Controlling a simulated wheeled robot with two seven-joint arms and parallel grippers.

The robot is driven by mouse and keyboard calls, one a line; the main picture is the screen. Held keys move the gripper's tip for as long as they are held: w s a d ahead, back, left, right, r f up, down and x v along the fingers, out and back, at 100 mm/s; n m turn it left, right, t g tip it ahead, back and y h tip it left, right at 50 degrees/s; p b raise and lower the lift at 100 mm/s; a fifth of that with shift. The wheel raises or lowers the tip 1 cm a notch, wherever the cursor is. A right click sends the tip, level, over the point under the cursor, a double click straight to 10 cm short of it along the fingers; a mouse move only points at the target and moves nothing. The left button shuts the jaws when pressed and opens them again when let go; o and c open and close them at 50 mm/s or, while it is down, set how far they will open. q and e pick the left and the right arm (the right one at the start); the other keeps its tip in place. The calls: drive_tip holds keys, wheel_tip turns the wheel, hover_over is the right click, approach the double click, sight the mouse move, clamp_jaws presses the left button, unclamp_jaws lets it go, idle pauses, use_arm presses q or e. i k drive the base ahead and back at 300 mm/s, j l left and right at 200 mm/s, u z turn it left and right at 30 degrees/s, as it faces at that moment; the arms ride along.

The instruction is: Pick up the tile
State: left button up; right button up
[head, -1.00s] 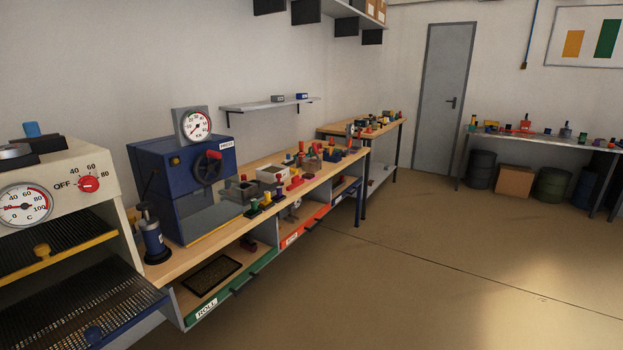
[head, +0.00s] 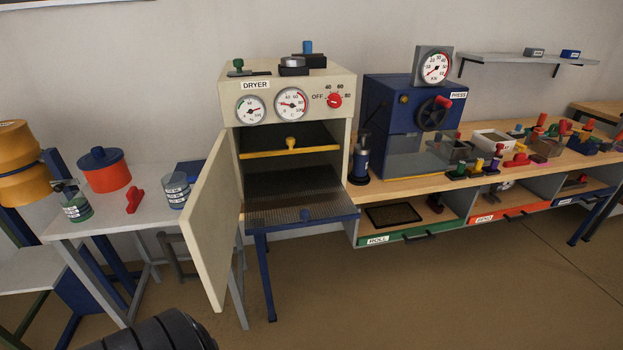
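I cannot pick out a tile for certain in the head view. The dryer (head: 290,82) stands left of centre with its pale door (head: 208,225) swung open to the left. Its upper rack (head: 290,147) has a yellow front edge and is in the chamber. Its lower mesh rack (head: 292,210) has a blue front and is pulled out. No tile shows on the visible parts of either rack. Neither gripper is in view.
A blue press (head: 397,118) with a gauge stands right of the dryer. The long wooden bench (head: 480,182) carries many small parts, with drawers below. A grey table (head: 120,212) at left holds an orange pot (head: 106,172) and jars. The floor at right is clear.

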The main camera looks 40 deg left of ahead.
sight(536, 158)
drive_tip(key=i+l+u, duration=0.15)
drive_tip(key=i+u, duration=0.3)
drive_tip(key=i+l+u, duration=0.25)
drive_tip(key=u, duration=0.15)
